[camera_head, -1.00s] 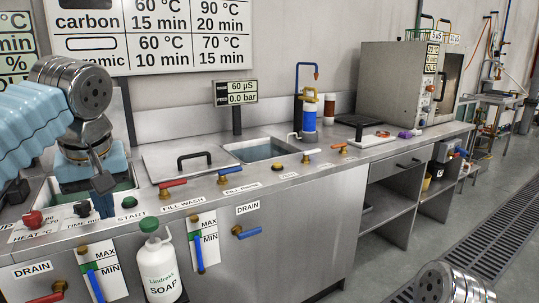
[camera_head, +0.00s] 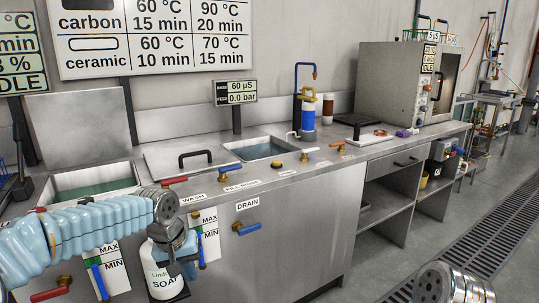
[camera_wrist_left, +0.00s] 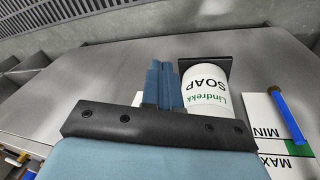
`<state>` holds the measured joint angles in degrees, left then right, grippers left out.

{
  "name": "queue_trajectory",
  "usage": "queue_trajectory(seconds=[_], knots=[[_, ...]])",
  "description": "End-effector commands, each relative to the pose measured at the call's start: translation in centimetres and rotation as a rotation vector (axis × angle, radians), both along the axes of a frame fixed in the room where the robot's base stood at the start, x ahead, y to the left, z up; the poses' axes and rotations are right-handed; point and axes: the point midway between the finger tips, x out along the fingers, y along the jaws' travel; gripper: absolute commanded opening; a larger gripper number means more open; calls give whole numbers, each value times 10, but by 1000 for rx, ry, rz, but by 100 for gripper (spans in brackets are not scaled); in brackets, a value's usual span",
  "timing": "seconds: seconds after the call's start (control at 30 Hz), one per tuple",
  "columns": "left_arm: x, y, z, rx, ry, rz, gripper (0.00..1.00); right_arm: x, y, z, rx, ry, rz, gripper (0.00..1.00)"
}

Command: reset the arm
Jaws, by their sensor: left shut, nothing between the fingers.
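My left arm reaches in from the left in the head view, with its pale blue sleeve low along the counter front. My left gripper (camera_head: 182,268) is shut and empty, in front of the white soap bottle (camera_head: 163,277) and hiding part of it. In the left wrist view the blue fingers (camera_wrist_left: 161,84) are together, and the soap bottle (camera_wrist_left: 207,87) appears just right of them. I cannot tell whether they touch it. Only a metal joint of my right arm shows at the bottom right of the head view; its gripper is out of frame.
The steel counter (camera_head: 345,154) holds an open wash tank (camera_head: 92,187) with a raised lid and a rinse basin (camera_head: 262,150). A red valve handle (camera_head: 45,294) and a blue drain handle (camera_head: 247,229) stick out from its front. The floor at right is clear beside a drain grate (camera_head: 482,225).

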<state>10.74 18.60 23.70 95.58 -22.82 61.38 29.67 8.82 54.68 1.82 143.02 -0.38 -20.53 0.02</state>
Motion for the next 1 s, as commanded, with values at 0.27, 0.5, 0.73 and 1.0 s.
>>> queue_trajectory(seconds=[0.27,0.5,0.73,1.0], knots=[[-60,-78,-229,-232,86,-122,0,0,0,0,0,0,0,49],[-178,-94,-346,-257,113,-81,0,0,0,0,0,0,0,49],[-226,-84,-371,-209,111,-63,0,0,0,0,0,0,0,49],[-226,-84,-371,-208,108,-62,0,0,0,0,0,0,0,49]])
